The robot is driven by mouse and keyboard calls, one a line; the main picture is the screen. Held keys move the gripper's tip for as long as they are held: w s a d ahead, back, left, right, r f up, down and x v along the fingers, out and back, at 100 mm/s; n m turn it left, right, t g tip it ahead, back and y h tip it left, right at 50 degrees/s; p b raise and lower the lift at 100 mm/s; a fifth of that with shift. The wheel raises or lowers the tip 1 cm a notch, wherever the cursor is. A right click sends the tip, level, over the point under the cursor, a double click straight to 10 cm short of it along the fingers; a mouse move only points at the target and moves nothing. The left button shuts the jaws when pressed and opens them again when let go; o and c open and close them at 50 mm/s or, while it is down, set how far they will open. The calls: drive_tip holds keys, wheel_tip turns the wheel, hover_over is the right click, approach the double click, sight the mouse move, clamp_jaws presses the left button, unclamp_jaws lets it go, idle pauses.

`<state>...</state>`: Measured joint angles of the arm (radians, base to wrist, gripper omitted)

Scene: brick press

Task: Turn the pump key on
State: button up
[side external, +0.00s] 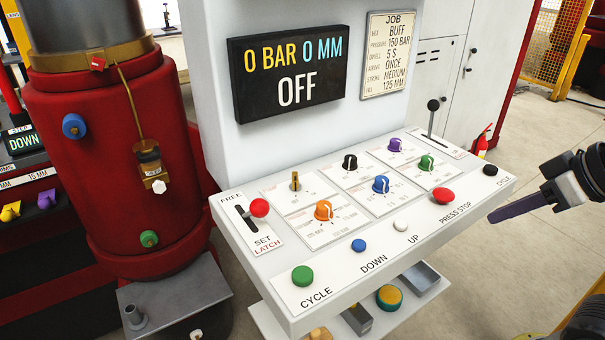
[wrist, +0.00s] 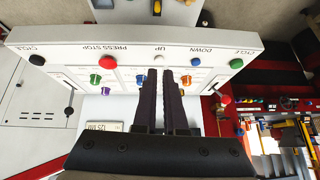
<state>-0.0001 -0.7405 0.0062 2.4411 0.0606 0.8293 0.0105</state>
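The pump key (side external: 295,181) is a small brass-coloured key standing upright in the upper left label plate of the white sloped console. The display (side external: 290,73) above reads 0 BAR, 0 MM, OFF. My gripper (side external: 494,216) is off the console's right end in the side view, well apart from the key. In the wrist view, its two long dark fingers (wrist: 162,72) lie close together with little gap, and nothing shows between them. A small yellowish shape right of the fingers there may be the key.
Near the key are a slider with a red knob (side external: 259,208), an orange knob (side external: 323,210), a black knob (side external: 350,162) and a blue knob (side external: 381,184). A tall black-topped lever (side external: 433,105) stands at the back right. A red stop button (side external: 443,195) sits at the front.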

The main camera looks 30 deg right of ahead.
sight(295, 181)
drive_tip(key=shift+m+t+y, duration=0.6)
drive_tip(key=shift+m+t, duration=0.1)
drive_tip(key=w+r, duration=0.2)
drive_tip(key=w, duration=0.1)
drive_tip(key=w+a+r, duration=0.1)
drive_tip(key=w, duration=0.3)
drive_tip(key=w+a+r, duration=0.1)
drive_tip(key=w+r, duration=0.1)
drive_tip(key=w, duration=0.2)
drive_tip(key=shift+w+a+r, duration=0.1)
drive_tip(key=shift+r, duration=0.25)
clamp_jaws()
drive_tip(key=w+a+f+m, duration=0.1)
drive_tip(key=w+f+m, duration=0.25)
drive_tip(key=w, duration=1.45)
drive_tip(key=shift+n+g+y, duration=0.25)
drive_tip(key=shift+g+y, duration=0.15)
drive_tip(key=shift+g, duration=0.3)
drive_tip(key=x, duration=0.5)
drive_tip(key=s+f+x, duration=0.1)
drive_tip(key=x, duration=0.5)
drive_tip(key=d+x, duration=0.1)
drive_tip(key=x, duration=0.4)
drive_tip(key=shift+f, duration=0.45)
drive_tip(key=shift+w+a, duration=0.35)
drive_tip(key=shift+a, duration=0.2)
drive_tip(key=shift+w+a, duration=0.3)
drive_tip(key=shift+a, duration=0.2)
drive_tip(key=shift+w+a, duration=0.4)
drive_tip(key=shift+a, duration=0.25)
